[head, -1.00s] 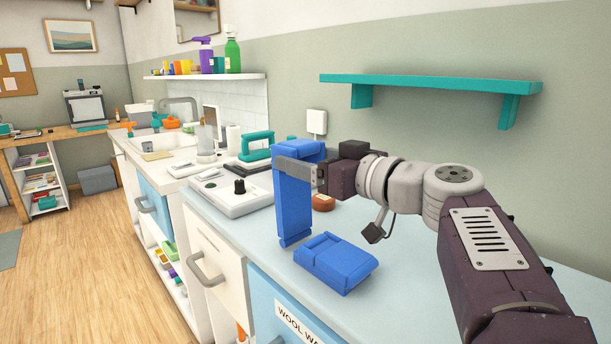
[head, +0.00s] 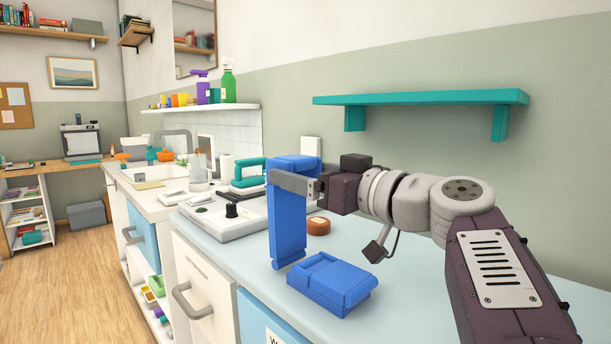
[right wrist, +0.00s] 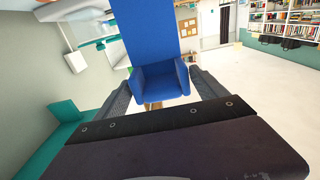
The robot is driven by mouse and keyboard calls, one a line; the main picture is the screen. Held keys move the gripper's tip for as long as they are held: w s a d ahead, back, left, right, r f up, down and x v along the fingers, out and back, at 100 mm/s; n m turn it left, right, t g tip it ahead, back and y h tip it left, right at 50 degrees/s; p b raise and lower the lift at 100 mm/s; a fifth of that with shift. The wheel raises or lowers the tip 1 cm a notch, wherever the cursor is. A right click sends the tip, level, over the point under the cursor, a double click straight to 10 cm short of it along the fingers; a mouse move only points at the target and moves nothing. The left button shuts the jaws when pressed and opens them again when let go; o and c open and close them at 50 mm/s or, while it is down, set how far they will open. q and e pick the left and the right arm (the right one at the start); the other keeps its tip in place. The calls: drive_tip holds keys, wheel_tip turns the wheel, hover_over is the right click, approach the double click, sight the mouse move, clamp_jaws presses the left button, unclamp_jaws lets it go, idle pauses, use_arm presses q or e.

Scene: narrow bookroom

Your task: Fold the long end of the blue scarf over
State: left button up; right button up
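My right gripper (head: 296,183) is above the counter, shut on the blue scarf (head: 286,225). Its upper part bends over at the fingers and a long flat strip hangs down to near the counter top. In the right wrist view the blue cloth (right wrist: 153,35) lies between the two fingers (right wrist: 160,88), with a short folded part toward the palm. A thick folded blue piece (head: 330,285) lies on the counter, just right of the strip's lower end. I cannot tell whether it joins the strip. My left gripper is not in view.
The pale blue counter (head: 420,300) is clear right of the folded piece. A small reddish-brown round thing (head: 318,226) sits behind the strip. A white device with a black knob (head: 231,211) stands to the left. A teal shelf (head: 420,98) is on the wall above.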

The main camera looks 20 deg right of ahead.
drive_tip(key=b+v, duration=0.3)
drive_tip(key=v, duration=0.3)
idle(0.7)
drive_tip(key=o, duration=0.4)
drive_tip(key=shift+s, duration=0.1)
